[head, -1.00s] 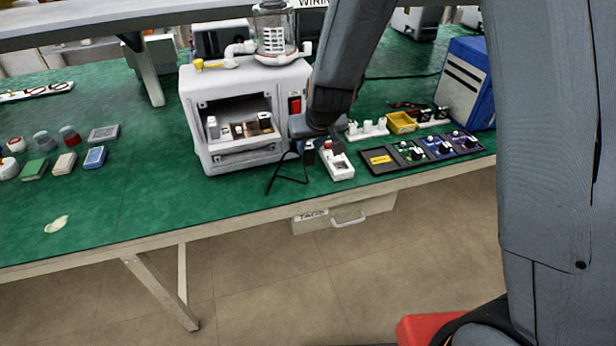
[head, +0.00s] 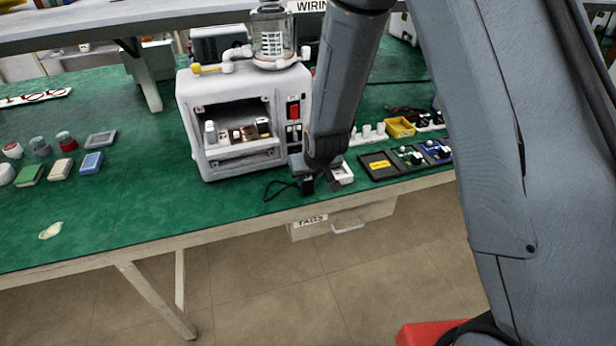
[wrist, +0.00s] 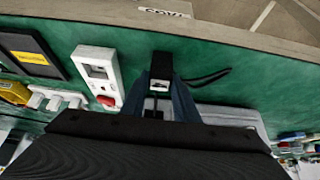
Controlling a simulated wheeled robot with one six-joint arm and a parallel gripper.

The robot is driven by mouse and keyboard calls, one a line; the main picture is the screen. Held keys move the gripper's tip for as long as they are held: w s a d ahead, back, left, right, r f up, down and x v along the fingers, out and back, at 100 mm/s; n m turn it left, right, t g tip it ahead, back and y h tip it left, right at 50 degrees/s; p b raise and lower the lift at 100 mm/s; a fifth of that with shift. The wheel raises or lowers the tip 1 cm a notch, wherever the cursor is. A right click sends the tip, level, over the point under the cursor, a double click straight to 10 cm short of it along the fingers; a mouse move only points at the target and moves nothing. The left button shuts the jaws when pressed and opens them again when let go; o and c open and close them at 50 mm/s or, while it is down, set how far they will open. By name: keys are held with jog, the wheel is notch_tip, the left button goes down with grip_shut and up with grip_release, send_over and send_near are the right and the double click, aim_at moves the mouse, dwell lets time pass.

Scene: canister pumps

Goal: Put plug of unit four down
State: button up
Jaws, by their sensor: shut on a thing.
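My gripper (wrist: 162,100) points down near the bench's front edge, its fingers closed on a black plug (wrist: 162,68) with a pale face. In the head view the plug (head: 307,187) shows as a dark block below my wrist, and its black cable (head: 280,187) loops off to the left. I cannot tell whether the plug touches the green bench top. A white socket box (wrist: 98,75) with a red switch lies beside the plug, apart from it. In the head view the socket box (head: 343,174) is partly hidden by my arm.
The white pump unit (head: 190,130) stands just behind and left of my gripper. Dark panels with knobs (head: 380,166), a yellow bin (head: 400,127) and white pegs (head: 368,132) lie to the right.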

jog(key=shift+f, duration=0.1)
jog(key=o, duration=1.1)
jog(key=shift+c, duration=0.2)
jog(key=shift+s+r, duration=0.2)
jog(key=shift+r, duration=0.3)
jog(key=v, duration=1.1)
jog(key=s+d+r+m+g+h, duration=0.1)
jog(key=s+d+r+m+g, duration=0.2)
jog(key=s+d, duration=1.3)
jog(key=shift+s+r+g+h+b, duration=0.3)
jog(key=shift+g+b, duration=0.1)
jog(key=shift+g, duration=0.3)
